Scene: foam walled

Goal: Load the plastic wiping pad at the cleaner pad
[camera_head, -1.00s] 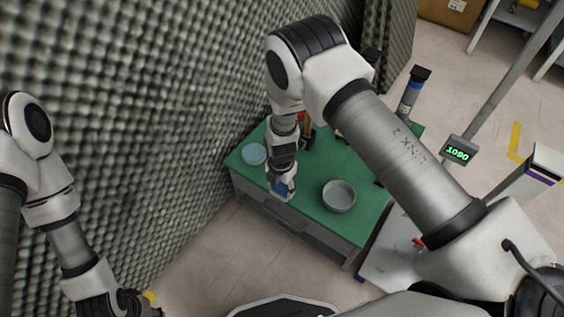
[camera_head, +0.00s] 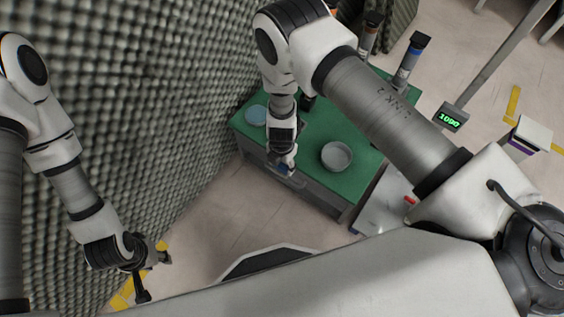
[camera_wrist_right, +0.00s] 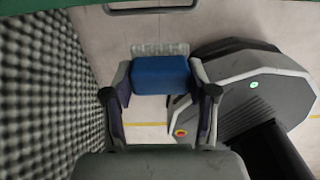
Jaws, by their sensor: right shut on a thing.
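My right gripper (camera_head: 285,170) is shut on a blue block-shaped pad (camera_wrist_right: 160,75) with a pale, translucent strip along its far side; this looks like the plastic wiping pad. In the right wrist view the pad sits between both fingers (camera_wrist_right: 160,88), with floor below it. In the head view the pad is small and mostly hidden by the gripper, at the table's front edge. A light-blue round disc (camera_head: 256,115) lies on the table's left end; I cannot tell whether it is the cleaner pad. My left gripper (camera_head: 154,277) is open and empty, low beside the foam wall.
The green table (camera_head: 310,185) holds a grey bowl (camera_head: 336,156) right of my right gripper. Dark-capped tubes (camera_head: 408,62) stand at the back. The foam wall (camera_head: 150,120) rises on the left. A display reading 1090 (camera_head: 451,118) stands right.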

